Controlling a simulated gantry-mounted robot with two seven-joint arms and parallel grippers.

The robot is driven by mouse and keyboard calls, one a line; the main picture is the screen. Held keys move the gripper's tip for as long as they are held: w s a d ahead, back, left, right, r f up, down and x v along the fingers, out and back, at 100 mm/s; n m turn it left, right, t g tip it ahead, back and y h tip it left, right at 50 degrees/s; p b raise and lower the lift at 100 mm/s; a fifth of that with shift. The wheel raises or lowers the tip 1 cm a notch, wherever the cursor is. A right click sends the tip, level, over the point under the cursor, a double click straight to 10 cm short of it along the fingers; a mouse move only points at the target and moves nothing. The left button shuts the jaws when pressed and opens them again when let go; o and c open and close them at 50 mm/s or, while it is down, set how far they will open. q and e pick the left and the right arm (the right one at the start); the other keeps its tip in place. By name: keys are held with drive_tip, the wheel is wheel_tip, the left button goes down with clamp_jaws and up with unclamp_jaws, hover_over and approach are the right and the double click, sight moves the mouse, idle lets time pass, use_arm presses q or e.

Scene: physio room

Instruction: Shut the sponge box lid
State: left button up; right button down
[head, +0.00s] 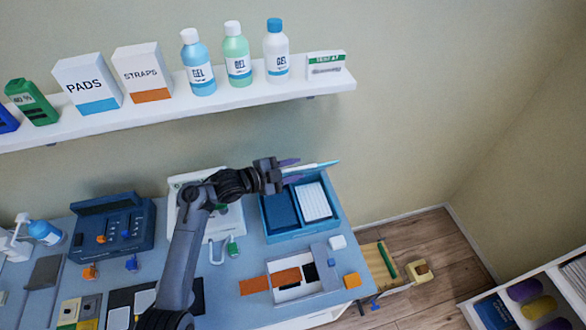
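The sponge box (269,228) is a blue open-topped box at the right rear of the table. A dark blue block (281,208) and a white ribbed pad (313,202) lie in it. Its lid (322,166) stands raised at the back, seen nearly edge-on as a light strip. My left gripper (290,170) is at the left end of the lid, above the box's rear left. Its two purple-tipped fingers look parted, one on each side of the lid's edge; contact is unclear. My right gripper is out of view.
A shelf (200,104) with bottles and cartons runs above. A blue device (112,232) stands left. A white tray (294,292) with orange strips lies in front of the box, near small white (338,242) and orange (352,281) blocks. The table ends close right of the box.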

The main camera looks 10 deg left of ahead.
use_arm(q)
drive_tip(key=shift+d, duration=0.1)
drive_tip(key=shift+c, duration=0.2)
clamp_jaws()
drive_tip(key=shift+f, duration=0.1)
